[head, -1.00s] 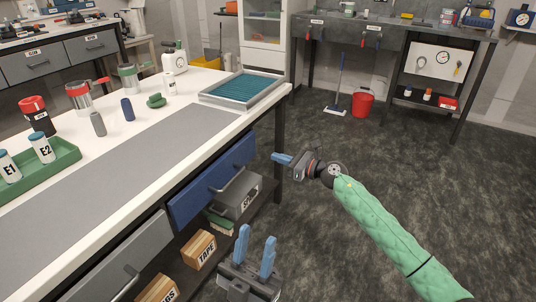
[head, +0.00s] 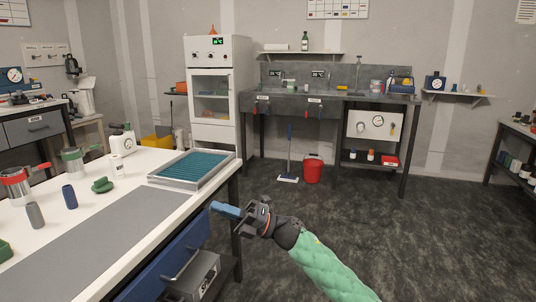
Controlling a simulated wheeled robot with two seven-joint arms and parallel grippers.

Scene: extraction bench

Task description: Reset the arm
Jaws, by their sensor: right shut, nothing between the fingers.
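My right gripper (head: 226,210) is shut and empty. Its blue fingers point left, just off the right end of the white bench (head: 140,218), near the bench corner. I cannot tell whether they touch the bench edge. The green-sleeved right arm comes in from the bottom right. My left gripper is not in the head view now.
A tray with a teal insert (head: 192,169) sits at the bench's right end. Below are a blue drawer (head: 165,262) and a grey bin (head: 196,279). A red bucket (head: 313,170) and mop (head: 289,160) stand near the back sink bench. The floor at right is clear.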

